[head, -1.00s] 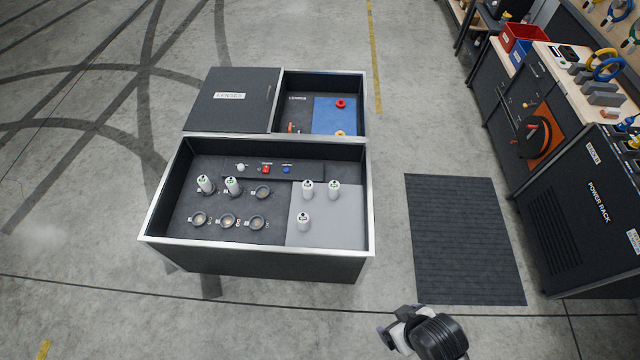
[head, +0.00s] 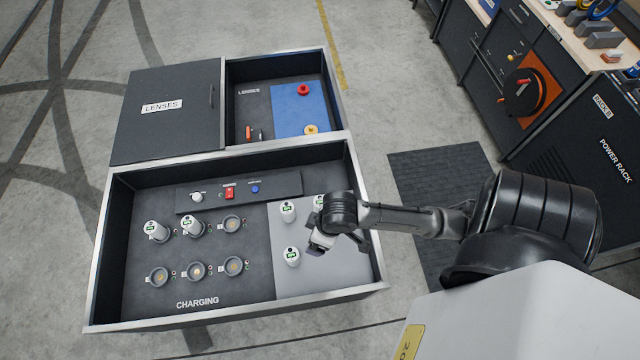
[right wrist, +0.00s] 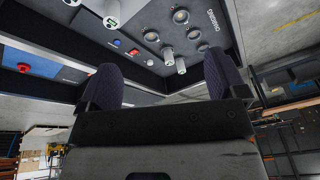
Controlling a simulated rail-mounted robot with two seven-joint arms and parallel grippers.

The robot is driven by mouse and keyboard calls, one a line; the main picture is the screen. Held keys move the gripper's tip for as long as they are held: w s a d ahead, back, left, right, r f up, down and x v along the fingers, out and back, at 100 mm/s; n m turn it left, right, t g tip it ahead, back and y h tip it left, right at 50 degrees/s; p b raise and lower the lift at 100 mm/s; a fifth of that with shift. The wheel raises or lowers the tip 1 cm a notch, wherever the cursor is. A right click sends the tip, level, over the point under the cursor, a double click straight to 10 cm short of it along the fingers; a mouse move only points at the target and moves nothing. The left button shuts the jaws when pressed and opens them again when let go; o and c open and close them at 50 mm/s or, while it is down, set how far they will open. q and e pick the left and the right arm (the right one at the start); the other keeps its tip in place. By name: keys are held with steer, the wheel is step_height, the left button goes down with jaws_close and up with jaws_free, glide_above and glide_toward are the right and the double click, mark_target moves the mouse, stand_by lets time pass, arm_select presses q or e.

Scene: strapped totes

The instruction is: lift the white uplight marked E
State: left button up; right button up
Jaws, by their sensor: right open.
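Several white uplights with small green displays are in the open charging tote (head: 225,158). Two stand in charging sockets, a left one (head: 156,231) and a right one (head: 191,228). On the grey pad (head: 345,265) stand a back uplight (head: 288,210), a front uplight (head: 291,256), and another (head: 319,202) partly hidden by my right arm. I cannot read which is marked E. My right gripper (head: 318,243) is open and empty above the pad, just right of the front uplight. In the right wrist view, an uplight (right wrist: 112,12) shows beyond the open fingers (right wrist: 160,80). My left gripper is out of view.
Empty sockets (head: 232,223) share the tote floor with a panel (head: 285,186) bearing white, red and blue buttons. Tote walls surround the pad. Behind stands a lenses tote with a blue mat (head: 290,115); a power rack (head: 590,165) is at right.

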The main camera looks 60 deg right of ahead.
steer(key=w+d+f+b, duration=0.3)
steer(key=f+b, duration=0.3)
steer(key=f, duration=0.3)
steer(key=m+g+h+b, duration=0.1)
steer(key=m+g+b, duration=0.4)
steer(key=b, duration=2)
glide_above(320, 201)
step_height(320, 201, down, 18)
steer(key=shift+w+f+m+t, duration=0.1)
steer(key=shift+m+t, duration=0.8)
steer(key=shift+t, duration=0.3)
step_height(320, 201, down, 8)
steer(key=b, duration=0.2)
steer(key=shift+r+b, duration=0.2)
steer(key=shift+b, duration=0.2)
steer(key=f+b, duration=0.3)
steer(key=f, duration=0.2)
steer(key=shift+s+b, duration=0.2)
steer(key=shift+b, duration=0.1)
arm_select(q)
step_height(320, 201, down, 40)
arm_select(e)
steer(key=shift+c, duration=0.5)
